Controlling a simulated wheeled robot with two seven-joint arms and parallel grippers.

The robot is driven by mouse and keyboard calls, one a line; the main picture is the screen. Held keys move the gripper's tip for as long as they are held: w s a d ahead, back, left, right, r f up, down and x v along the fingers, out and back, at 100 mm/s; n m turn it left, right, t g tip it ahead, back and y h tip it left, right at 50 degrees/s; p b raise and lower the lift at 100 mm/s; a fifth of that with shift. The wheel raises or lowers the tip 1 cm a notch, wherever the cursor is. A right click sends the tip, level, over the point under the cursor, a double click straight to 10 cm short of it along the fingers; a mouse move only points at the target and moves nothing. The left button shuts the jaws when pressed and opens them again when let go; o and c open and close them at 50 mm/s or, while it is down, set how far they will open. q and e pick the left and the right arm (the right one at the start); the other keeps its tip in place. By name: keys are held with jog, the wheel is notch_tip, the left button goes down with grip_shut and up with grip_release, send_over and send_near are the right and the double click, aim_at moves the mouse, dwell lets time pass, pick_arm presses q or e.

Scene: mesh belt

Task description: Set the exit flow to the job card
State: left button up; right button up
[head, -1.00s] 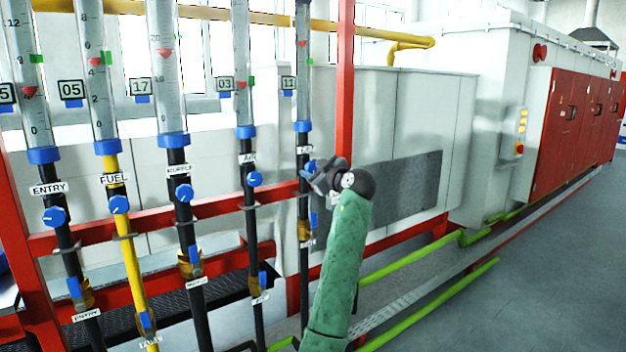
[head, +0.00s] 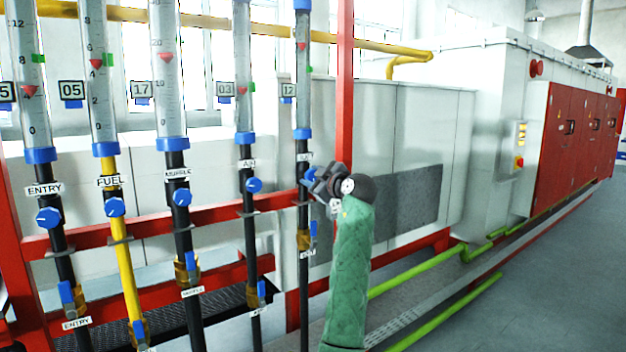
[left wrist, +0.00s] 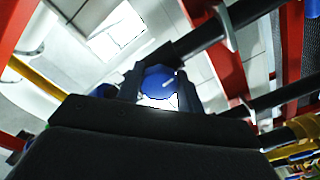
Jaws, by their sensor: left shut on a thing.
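The exit flow tube (head: 302,75) is the rightmost of the row, with a red float (head: 302,46) above a green marker (head: 309,69). Its small display (head: 288,90) reads 12. My left gripper (head: 311,177) is at the blue exit knob (head: 308,173) below the tube and hides part of it and its label. In the left wrist view, the blue knob (left wrist: 160,83) sits between the fingers of my left gripper, which is shut on it. No job card can be made out. My right gripper is not in view.
Air (head: 243,80), muffle (head: 168,80), fuel (head: 101,80) and entry (head: 33,90) tubes stand to the left, each with a blue knob. A red upright post (head: 345,90) stands close right of the exit tube. Green pipes run along the floor; the floor on the right is clear.

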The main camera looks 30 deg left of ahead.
aim_at(314, 177)
pick_arm(q)
jog(key=o, duration=1)
jog(key=b+v, duration=0.1)
jog(key=v, duration=0.5)
jog(key=shift+d, duration=0.15)
jog(key=shift+v, duration=0.8)
